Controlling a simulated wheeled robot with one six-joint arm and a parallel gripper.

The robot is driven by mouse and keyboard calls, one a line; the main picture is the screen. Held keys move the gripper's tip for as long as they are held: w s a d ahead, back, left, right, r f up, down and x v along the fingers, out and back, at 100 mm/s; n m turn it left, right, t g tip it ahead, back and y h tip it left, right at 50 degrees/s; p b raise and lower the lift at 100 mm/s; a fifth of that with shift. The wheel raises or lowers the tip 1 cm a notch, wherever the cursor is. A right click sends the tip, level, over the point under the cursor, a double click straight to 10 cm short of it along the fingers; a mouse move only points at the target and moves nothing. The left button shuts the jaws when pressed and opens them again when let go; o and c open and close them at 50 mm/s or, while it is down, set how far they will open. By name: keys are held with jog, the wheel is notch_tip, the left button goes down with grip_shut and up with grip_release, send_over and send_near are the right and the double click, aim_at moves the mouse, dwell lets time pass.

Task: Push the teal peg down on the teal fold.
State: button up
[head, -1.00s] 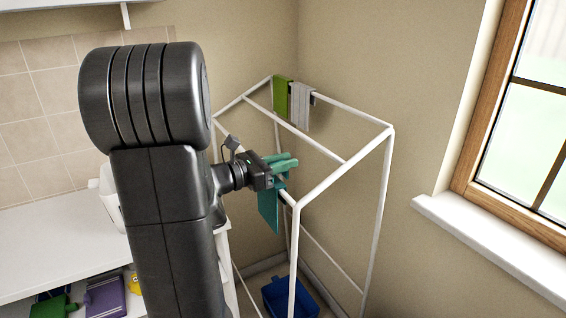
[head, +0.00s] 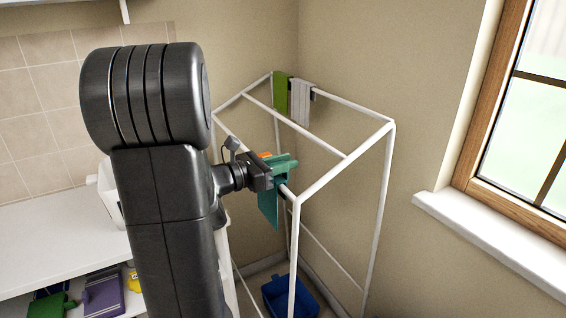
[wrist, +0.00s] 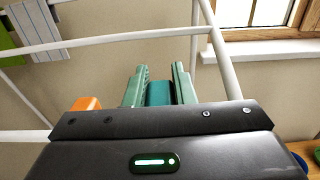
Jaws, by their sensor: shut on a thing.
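The teal fold (head: 268,209) hangs over the near rail of the white drying rack in the head view. My gripper (head: 280,168) is at that rail, just above the fold. In the wrist view my gripper (wrist: 158,85) has its two green fingers closed on a teal block, which I take as the teal peg (wrist: 158,93). The fingers hide most of the peg in the head view. I cannot tell how far the peg sits down on the fold.
An orange thing (wrist: 85,103) is close beside the left finger. The white rack (head: 345,160) stands around my gripper, with a green cloth (head: 281,95) and a grey cloth (head: 300,103) on its back rail. A blue bin (head: 290,297) is below. A window sill (head: 490,235) is at right.

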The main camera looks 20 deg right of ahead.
jog(key=shift+f+b, duration=0.6)
jog(key=shift+f, duration=0.2)
jog(key=o, duration=1)
jog(key=a, duration=0.4)
jog(key=a+b, duration=0.1)
jog(key=a, duration=0.4)
jog(key=s+a, duration=0.1)
jog(key=a, duration=0.3)
jog(key=shift+a+b, duration=0.3)
jog(key=shift+a, duration=0.1)
jog(key=d, duration=0.4)
jog(key=d+p, duration=0.1)
jog(key=d, duration=0.4)
jog(key=w+d, duration=0.1)
jog(key=d, duration=0.3)
jog(key=shift+d+p, duration=0.3)
jog(key=shift+d, duration=0.05)
jog(key=shift+r, duration=0.1)
